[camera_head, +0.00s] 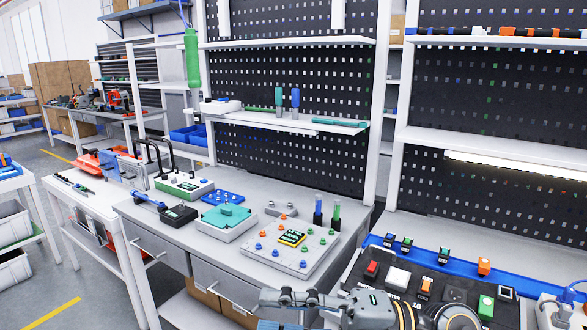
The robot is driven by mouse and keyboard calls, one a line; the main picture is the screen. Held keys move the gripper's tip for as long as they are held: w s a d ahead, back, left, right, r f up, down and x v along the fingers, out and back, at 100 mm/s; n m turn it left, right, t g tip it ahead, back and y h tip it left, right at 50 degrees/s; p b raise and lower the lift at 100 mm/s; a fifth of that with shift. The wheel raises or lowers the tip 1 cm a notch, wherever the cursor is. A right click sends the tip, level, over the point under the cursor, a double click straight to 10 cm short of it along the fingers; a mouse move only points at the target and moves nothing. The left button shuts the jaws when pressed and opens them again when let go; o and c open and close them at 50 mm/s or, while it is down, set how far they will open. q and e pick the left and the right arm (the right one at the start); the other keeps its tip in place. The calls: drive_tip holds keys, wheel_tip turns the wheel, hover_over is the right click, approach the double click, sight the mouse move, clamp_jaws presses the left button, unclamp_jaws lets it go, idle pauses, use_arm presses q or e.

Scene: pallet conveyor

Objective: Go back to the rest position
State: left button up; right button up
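My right gripper (285,306) is at the bottom edge, in front of the workbench. It is grey, its fingers point left, and its wrist has yellow and black bands. Its lower part is cut off by the picture's edge, so I cannot tell whether it is open or shut. I see nothing clearly held in it. My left gripper is not in view.
A grey workbench (180,238) holds a white board (270,252) with coloured knobs, a teal-topped box (226,217) and several tools. A black panel (380,268) with coloured buttons lies at right. Black perforated racks (290,155) stand behind. Floor shows at lower left.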

drive_tip(key=w+d+r+m+t+h, duration=0.1)
drive_tip(key=w+d+m+t+h, duration=0.3)
drive_tip(key=m+t, duration=0.6)
drive_tip(key=w+d+r+m+t+h, duration=0.1)
drive_tip(key=w+d+m+t+h, duration=0.1)
drive_tip(key=w+d+m+t, duration=0.6)
drive_tip(key=s+d+f+m+g+h, duration=0.1)
drive_tip(key=d+f+m+h, duration=0.3)
drive_tip(key=f+m+h, duration=0.3)
drive_tip(key=s+d+f+m+g+h, duration=0.1)
drive_tip(key=s+d+f+m+h, duration=0.1)
drive_tip(key=d+f+m+h, duration=0.5)
drive_tip(key=s+f+g, duration=0.3)
drive_tip(key=s+f, duration=0.1)
drive_tip(key=f, duration=0.4)
drive_tip(key=s+f+g, duration=0.4)
drive_tip(key=s+f, duration=0.1)
drive_tip(key=f, duration=0.3)
drive_tip(key=s+f+g+y, duration=0.1)
drive_tip(key=s+f+g, duration=0.2)
drive_tip(key=s+f, duration=0.3)
drive_tip(key=s+f+g, duration=0.4)
drive_tip(key=s, duration=0.4)
wheel_tip(320, 180, down, 26)
drive_tip(key=s, duration=0.2)
drive_tip(key=s+d+f+g, duration=0.2)
drive_tip(key=s+f, duration=1.3)
drive_tip(key=s, duration=0.1)
drive_tip(key=shift+s, duration=0.15)
